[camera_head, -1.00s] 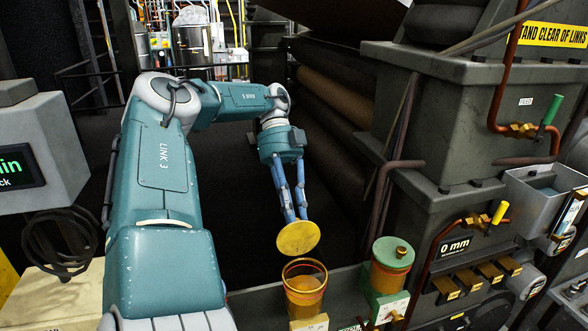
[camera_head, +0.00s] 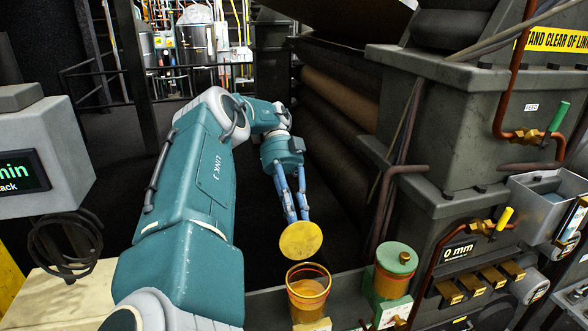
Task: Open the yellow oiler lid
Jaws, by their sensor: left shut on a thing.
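The yellow oiler lid (camera_head: 301,240) is a round yellow disc, tilted with its flat face toward me. My left gripper (camera_head: 297,212) is shut on it, with blue fingers reaching down to the lid's upper edge. The lid is off the yellow oiler (camera_head: 308,291), a see-through amber cup with a red band near its rim. The cup stands open just below the lid, and its inside shows. The lid hangs above the cup, with a small gap between them. My right gripper is not in view.
A second oiler (camera_head: 391,280) with a green lid (camera_head: 397,257) stands close to the right. Dark rollers (camera_head: 339,97) and a machine housing (camera_head: 450,120) with copper pipes rise behind. A grey bin (camera_head: 545,196) is at the right, a display box (camera_head: 45,150) at the left.

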